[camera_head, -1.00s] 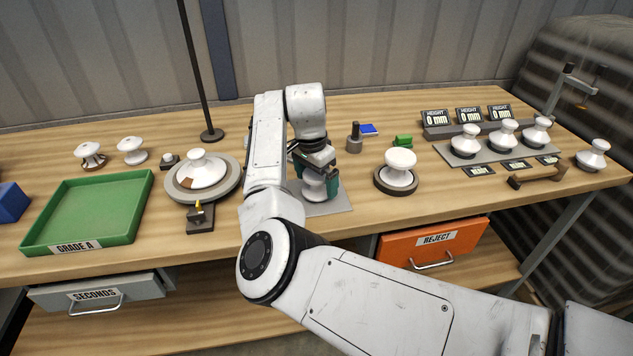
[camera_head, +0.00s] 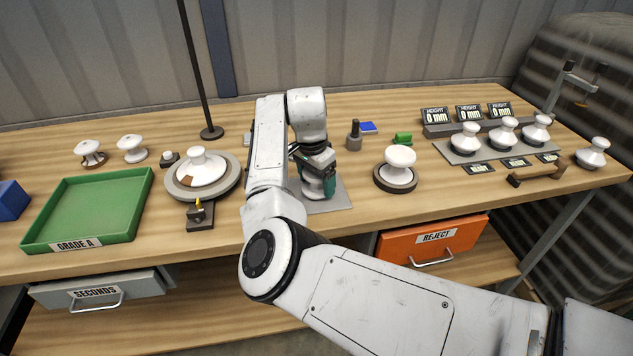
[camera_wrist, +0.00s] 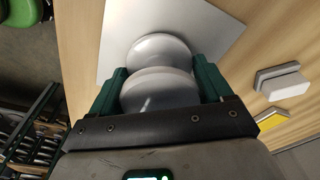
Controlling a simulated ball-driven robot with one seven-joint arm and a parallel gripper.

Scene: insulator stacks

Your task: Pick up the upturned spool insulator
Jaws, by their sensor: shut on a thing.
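The white spool insulator (camera_wrist: 160,92) sits between the green fingers of my gripper (camera_wrist: 159,76) in the wrist view, with one finger against each side. It shows two rounded flanges there. In the head view my gripper (camera_head: 319,182) is low over a grey plate (camera_head: 335,199) at the middle of the bench, and the insulator (camera_head: 311,188) is partly hidden by the gripper. The same plate (camera_wrist: 118,30) lies beyond the insulator in the wrist view. I cannot tell whether the insulator touches the plate.
To the left are a round turntable (camera_head: 228,184) bearing an insulator and a green GRADE A tray (camera_head: 140,205). To the right are an insulator on a dark round base (camera_head: 395,186), and a grey rack (camera_head: 462,157) of insulators. An orange REJECT drawer (camera_head: 400,250) hangs below.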

